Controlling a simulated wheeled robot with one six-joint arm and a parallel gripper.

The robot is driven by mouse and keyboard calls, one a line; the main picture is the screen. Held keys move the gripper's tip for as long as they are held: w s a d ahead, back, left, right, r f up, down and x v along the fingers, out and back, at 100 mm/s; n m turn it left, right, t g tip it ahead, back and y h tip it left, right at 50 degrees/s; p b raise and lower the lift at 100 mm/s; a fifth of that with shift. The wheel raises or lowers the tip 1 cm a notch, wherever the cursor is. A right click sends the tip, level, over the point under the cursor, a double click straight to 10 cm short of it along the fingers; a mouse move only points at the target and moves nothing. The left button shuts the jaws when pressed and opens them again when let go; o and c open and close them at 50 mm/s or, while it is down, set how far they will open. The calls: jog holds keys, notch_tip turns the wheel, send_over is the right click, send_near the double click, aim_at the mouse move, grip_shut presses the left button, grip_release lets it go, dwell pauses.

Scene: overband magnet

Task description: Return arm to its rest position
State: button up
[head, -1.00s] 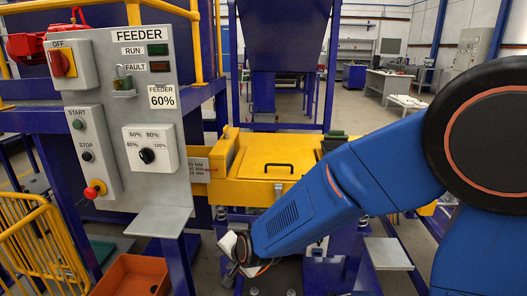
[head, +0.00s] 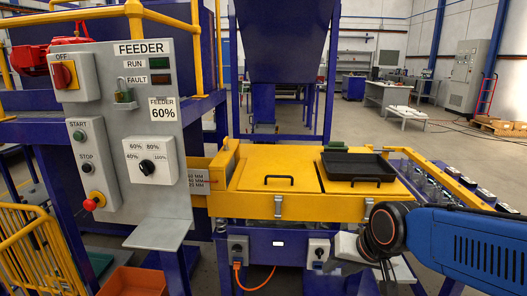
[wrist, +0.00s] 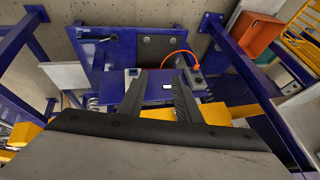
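My blue arm comes in from the right edge of the head view, low and nearly level. Its black wrist joint is in front of the yellow cover's right end, and my gripper beyond it is mostly hidden there. In the wrist view my gripper (wrist: 160,82) has two dark fingers standing apart with nothing between them. It touches nothing that I can see. Beyond the fingers are a blue frame (wrist: 215,78) and a small grey box (wrist: 195,78) with an orange cable.
The yellow cover (head: 277,205) carries a black tray (head: 357,165). The feeder panel (head: 130,130) with knobs and buttons stands at left, above an orange bin (head: 135,281). A yellow railing (head: 40,250) is at lower left. Open floor lies at the back right.

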jog(key=s+d+r+n+h, duration=0.1)
jog(key=s+d+h, duration=0.1)
jog(key=s+d, duration=0.8)
jog(key=shift+s+d+r+g, duration=0.15)
jog(key=shift+s+g, duration=0.25)
jog(key=shift+s, duration=0.65)
